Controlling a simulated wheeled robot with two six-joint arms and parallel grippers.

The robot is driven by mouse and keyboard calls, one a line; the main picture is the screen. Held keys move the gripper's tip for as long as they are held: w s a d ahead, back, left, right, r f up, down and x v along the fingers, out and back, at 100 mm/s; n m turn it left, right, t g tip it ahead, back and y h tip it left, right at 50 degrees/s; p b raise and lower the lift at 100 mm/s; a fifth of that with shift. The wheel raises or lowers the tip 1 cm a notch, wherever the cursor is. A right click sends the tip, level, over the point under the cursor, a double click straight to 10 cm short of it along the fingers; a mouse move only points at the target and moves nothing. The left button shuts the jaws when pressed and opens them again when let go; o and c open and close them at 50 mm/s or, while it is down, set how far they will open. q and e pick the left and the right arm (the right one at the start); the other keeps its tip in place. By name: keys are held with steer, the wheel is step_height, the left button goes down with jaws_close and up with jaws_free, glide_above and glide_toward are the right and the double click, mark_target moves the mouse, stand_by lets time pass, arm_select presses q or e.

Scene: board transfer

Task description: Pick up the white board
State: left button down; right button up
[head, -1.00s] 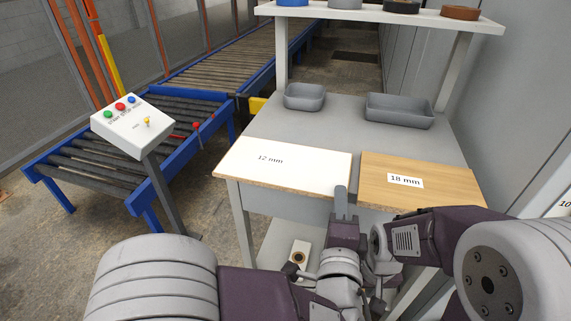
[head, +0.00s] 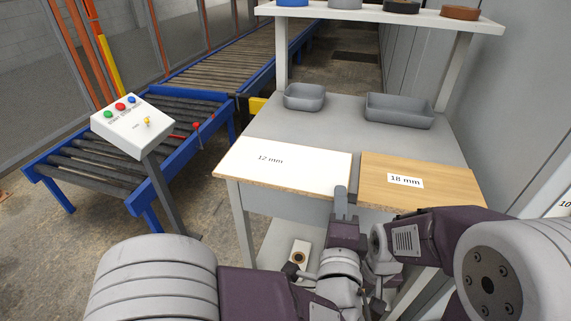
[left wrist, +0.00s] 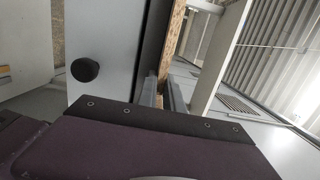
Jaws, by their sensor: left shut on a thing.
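The white board (head: 290,165), marked "12 mm", lies flat on the grey workbench at the left, its particle-board front edge towards me. My left gripper (head: 340,203) is at this front edge, close to the right corner, with one finger showing above the top face. It is shut on the board's edge. In the left wrist view, the fingers of the left gripper (left wrist: 161,93) close around the brown edge of the white board (left wrist: 172,42). My right arm comes in from the right, but its gripper fingers do not show.
A wood-coloured board (head: 430,189) marked "18 mm" lies just right of the white one. Two grey bins (head: 400,112) stand behind on the bench (head: 340,125), under a shelf. A button box (head: 131,127) and a roller conveyor (head: 95,158) are at the left.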

stand_by(0.4)
arm_select(q)
step_height(320, 180, up, 16)
steer(key=p, duration=0.6)
steer(key=shift+p, duration=0.4)
